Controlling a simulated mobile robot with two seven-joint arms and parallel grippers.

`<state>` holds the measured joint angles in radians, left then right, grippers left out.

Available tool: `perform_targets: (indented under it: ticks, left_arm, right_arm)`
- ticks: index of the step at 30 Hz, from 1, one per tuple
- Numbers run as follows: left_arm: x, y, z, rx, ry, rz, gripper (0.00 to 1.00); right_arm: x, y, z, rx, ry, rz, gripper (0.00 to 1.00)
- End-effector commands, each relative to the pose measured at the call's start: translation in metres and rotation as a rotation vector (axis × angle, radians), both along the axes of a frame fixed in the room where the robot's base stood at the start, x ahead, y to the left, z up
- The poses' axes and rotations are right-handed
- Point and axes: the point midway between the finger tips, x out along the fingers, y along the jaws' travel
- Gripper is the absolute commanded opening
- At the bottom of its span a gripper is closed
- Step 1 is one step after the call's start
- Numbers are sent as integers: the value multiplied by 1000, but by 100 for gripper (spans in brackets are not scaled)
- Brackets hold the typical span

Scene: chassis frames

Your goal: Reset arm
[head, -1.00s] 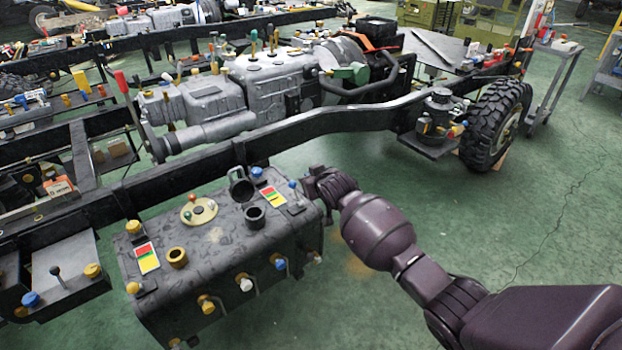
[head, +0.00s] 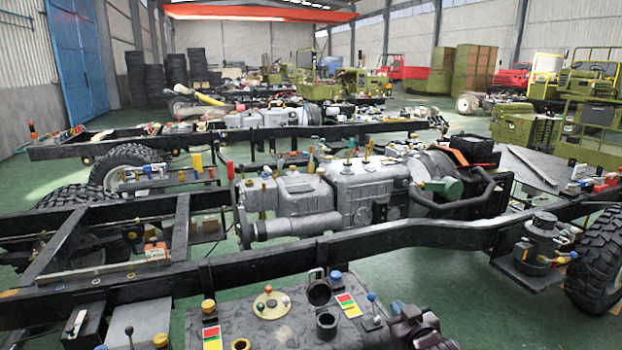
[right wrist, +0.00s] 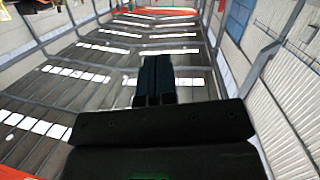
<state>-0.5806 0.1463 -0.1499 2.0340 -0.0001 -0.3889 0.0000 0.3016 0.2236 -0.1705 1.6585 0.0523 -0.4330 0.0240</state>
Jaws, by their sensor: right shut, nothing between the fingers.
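My right gripper (right wrist: 155,62) shows in the right wrist view with its two dark fingers together and nothing between them. It points up toward the roof. In the head view, a dark purple part of my right arm shows at the bottom edge, beside the right end of the dark grey tank (head: 283,332). The fingers cannot be made out there. My left gripper is in neither view.
A long black chassis rail (head: 330,247) runs across behind the tank, with a grey engine and gearbox (head: 285,190) beyond. A large tyre (head: 600,262) stands at the right edge. Green floor shows between the frames. In the wrist view, roof beams and skylights surround the gripper.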

Motion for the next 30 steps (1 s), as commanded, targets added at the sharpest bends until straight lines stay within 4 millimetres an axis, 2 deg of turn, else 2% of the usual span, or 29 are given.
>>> perform_targets:
  ticks: [1,14,24,27,30]
  left_arm:
    - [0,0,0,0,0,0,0]
    - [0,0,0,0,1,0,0]
    - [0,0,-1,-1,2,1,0]
    - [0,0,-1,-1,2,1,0]
    - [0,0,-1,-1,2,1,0]
  right_arm:
    - [-20,-4,-11,5,7,-6,0]
    - [-175,-40,-77,28,112,-93,0]
    - [-302,-67,-137,39,310,-191,0]
    - [-331,-72,-154,38,366,-211,0]
    - [-349,-75,-162,38,399,-223,0]
